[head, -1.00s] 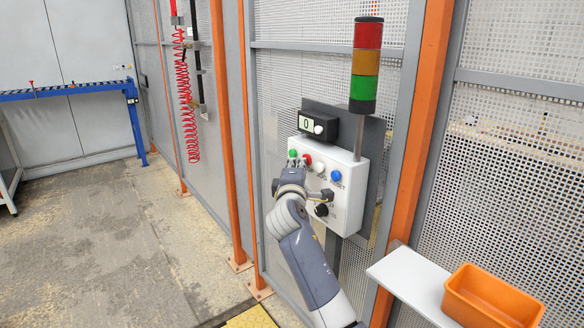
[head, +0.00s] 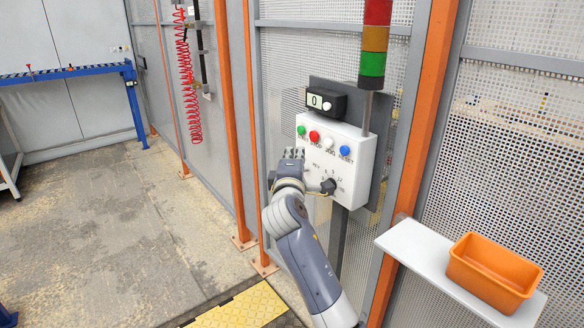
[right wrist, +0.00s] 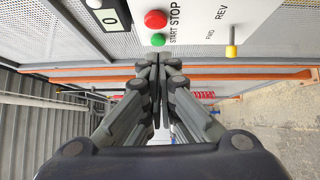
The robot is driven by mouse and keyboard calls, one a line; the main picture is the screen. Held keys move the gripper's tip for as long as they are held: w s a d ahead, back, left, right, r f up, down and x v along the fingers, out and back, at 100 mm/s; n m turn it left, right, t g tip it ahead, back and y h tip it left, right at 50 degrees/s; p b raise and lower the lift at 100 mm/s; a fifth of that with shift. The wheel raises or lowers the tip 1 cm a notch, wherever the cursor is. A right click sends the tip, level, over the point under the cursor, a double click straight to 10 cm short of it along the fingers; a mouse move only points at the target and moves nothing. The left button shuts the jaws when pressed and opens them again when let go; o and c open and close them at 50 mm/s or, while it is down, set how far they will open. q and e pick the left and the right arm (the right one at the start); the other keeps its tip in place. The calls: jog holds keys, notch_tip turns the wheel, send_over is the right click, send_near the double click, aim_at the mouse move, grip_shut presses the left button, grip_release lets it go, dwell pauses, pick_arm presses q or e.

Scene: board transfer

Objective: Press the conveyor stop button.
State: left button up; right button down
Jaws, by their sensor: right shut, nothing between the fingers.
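The red stop button (head: 314,136) is on the upper row of a white control box (head: 357,176), between a green start button (head: 301,130) and a white button (head: 328,142). In the right wrist view the red button (right wrist: 155,19) is labelled STOP, with the green button (right wrist: 158,40) beside it. My right gripper (head: 293,153) is shut and empty, just below the green and red buttons. In the right wrist view its fingertips (right wrist: 157,60) appear apart from the red button. My left gripper is not in view.
A blue button (head: 345,151) and a black knob (head: 328,186) are on the box. Above it are a display (head: 324,101) reading 0 and a lamp tower (head: 374,50). A shelf (head: 418,245) with an orange bin (head: 493,272) is at right. Open floor is at left.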

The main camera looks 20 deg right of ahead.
jog(key=shift+b+v, duration=0.3)
jog(key=shift+v, duration=2.3)
jog(key=shift+a, duration=0.25)
jog(key=shift+w, duration=0.1)
